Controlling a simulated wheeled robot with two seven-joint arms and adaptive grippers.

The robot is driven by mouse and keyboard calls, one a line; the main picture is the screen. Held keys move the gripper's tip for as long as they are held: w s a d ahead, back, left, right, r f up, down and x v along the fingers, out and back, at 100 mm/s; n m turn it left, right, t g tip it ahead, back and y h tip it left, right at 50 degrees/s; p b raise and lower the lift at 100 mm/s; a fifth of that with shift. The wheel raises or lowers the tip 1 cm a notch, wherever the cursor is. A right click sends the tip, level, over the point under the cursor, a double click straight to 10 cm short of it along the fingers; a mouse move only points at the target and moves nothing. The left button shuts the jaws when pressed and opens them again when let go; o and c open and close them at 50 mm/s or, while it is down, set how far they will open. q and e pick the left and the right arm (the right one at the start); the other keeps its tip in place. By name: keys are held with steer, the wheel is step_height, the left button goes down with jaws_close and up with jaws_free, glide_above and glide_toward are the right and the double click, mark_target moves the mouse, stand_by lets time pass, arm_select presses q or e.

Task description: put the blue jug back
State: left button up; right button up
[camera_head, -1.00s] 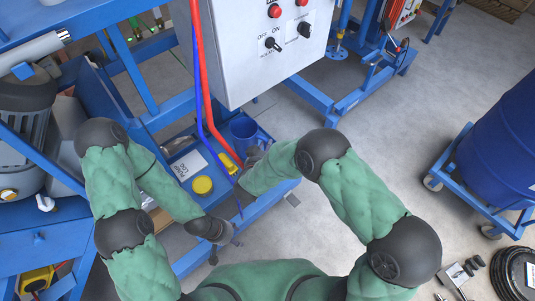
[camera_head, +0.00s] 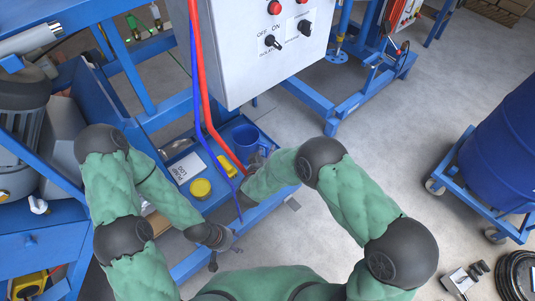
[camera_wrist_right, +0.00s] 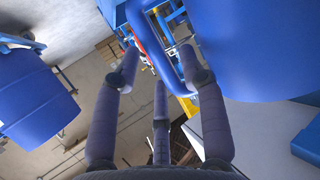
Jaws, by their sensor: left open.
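The blue jug (camera_head: 244,139) stands upright on the blue shelf (camera_head: 254,213) below the grey control box, with its handle toward the right. My right gripper (camera_head: 257,160) is at the jug's near right side. In the right wrist view the jug (camera_wrist_right: 240,60) fills the upper right, and its handle (camera_wrist_right: 167,66) runs between the spread fingers of my right gripper (camera_wrist_right: 159,55). The fingers look open; whether one touches the handle I cannot tell. My left gripper (camera_head: 224,243) is open and empty at the shelf's front edge.
A yellow-lidded tin (camera_head: 200,189), a white label sheet (camera_head: 187,168) and a yellow item (camera_head: 227,166) lie on the shelf. Red and blue hoses (camera_head: 205,100) hang in front. The control box (camera_head: 245,60) overhangs the shelf. A blue drum (camera_head: 505,140) stands right.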

steer(key=shift+r, duration=0.1)
steer(key=shift+s+a+r, duration=0.1)
steer(key=shift+s+r, duration=0.05)
steer(key=p+v, duration=0.4)
steer(key=v, duration=0.7)
steer(key=s+d+f+n+g+y, duration=0.15)
steer(key=d+f+g+y, duration=0.3)
steer(key=f, duration=0.55)
steer(key=s+d+f+g+y, duration=0.2)
steer(key=s+g, duration=0.2)
steer(key=s, duration=0.4)
steer(key=s+d+f+g+y, duration=0.1)
steer(key=s+f+g+y, duration=0.1)
steer(key=s, duration=0.6)
steer(key=shift+s+d+f+g, duration=0.2)
steer(key=shift+d+f+g, duration=0.3)
steer(key=shift+g, duration=0.45)
steer(key=shift+a+f, duration=0.1)
